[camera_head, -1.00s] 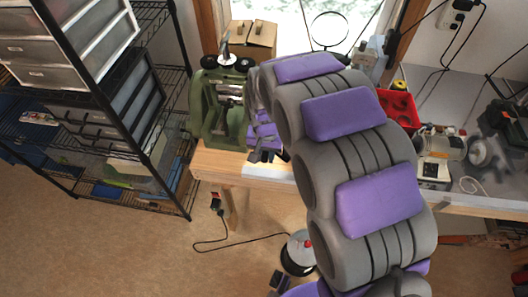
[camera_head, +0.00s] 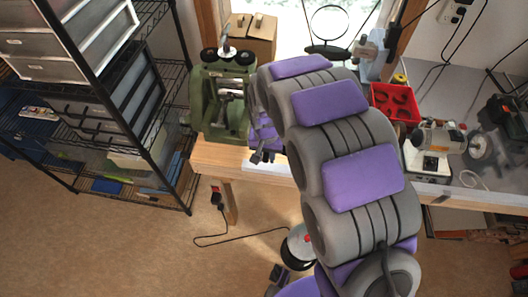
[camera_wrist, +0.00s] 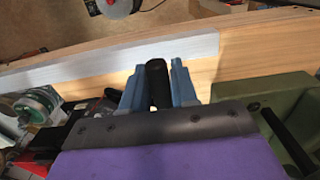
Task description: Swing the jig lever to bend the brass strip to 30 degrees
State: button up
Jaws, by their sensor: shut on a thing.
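My gripper (camera_wrist: 160,82) shows in the wrist view with a blue-grey finger on each side of a dark, rounded bar, which looks like the jig lever's handle (camera_wrist: 157,84). The fingers are shut on it. In the head view my gripper (camera_head: 264,157) is low at the bench's front edge, just right of the green machine, and partly covered by my arm. I cannot make out the brass strip, the jig's bending part or any angle scale in either view.
The green machine (camera_head: 222,100) stands on the wooden bench (camera_head: 215,160) close to my gripper, and a green body (camera_wrist: 285,110) shows right in the wrist view. A red tray (camera_head: 395,102) and a small lathe-like machine (camera_head: 435,140) stand right. A wire shelf (camera_head: 150,160) stands left.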

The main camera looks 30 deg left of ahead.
jog(key=shift+w, duration=0.3)
jog(key=shift+w+d+f, duration=0.1)
jog(key=shift+d+f, duration=0.05)
jog(key=shift+f, duration=0.4)
jog(key=shift+w+d+f, duration=0.1)
jog(key=shift+d+f, duration=0.05)
jog(key=shift+f, duration=0.35)
jog(key=o, duration=0.9)
jog(key=shift+d, duration=0.1)
jog(key=shift+o, duration=0.2)
jog(key=shift+r, duration=0.3)
notch_tip(320, 180, up, 8)
jog(key=p, duration=0.3)
jog(key=shift+s+r, duration=0.1)
jog(key=shift+r, duration=0.1)
